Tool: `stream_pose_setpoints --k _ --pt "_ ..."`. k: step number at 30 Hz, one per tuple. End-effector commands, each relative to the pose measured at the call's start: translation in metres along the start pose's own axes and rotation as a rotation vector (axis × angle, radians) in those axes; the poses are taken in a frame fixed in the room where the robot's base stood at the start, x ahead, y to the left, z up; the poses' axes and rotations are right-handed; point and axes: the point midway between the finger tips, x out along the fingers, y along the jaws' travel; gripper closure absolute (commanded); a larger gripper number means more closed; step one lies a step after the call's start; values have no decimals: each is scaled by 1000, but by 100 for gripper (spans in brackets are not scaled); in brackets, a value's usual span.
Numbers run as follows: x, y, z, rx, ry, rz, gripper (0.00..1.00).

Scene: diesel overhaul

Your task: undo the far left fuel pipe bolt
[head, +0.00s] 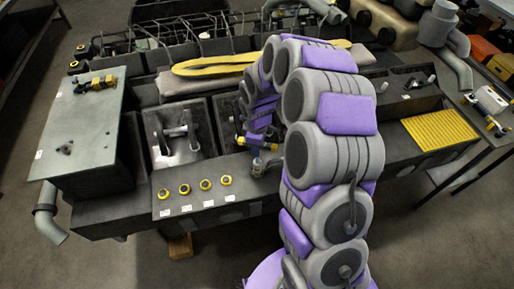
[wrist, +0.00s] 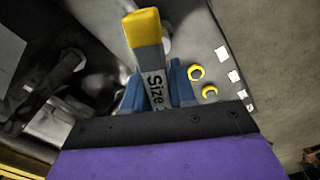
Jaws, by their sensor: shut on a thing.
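My gripper (head: 258,142) is over the middle of the engine block's front side. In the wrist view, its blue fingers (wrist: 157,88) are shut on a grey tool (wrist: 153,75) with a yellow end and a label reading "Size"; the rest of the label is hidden. In the head view, the tool's yellow end (head: 241,141) sticks out left of the gripper. Several yellow rings with dark centres (head: 184,189) sit in a row on the front ledge, left of and below the gripper. I cannot tell which part is the far left fuel pipe bolt.
White labels (head: 208,204) lie in front of the rings. A grey box-like cover (head: 95,135) stands at the left, with a brass-coloured fitting on top. Open bays with metal parts (head: 180,135) lie left of my arm. A yellow grid mat (head: 440,128) is at the right.

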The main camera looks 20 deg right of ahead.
Motion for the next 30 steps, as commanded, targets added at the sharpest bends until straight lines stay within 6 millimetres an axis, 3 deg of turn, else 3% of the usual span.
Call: stream_pose_setpoints --k 30 --pt "0 1 0 990 -1 -1 100"
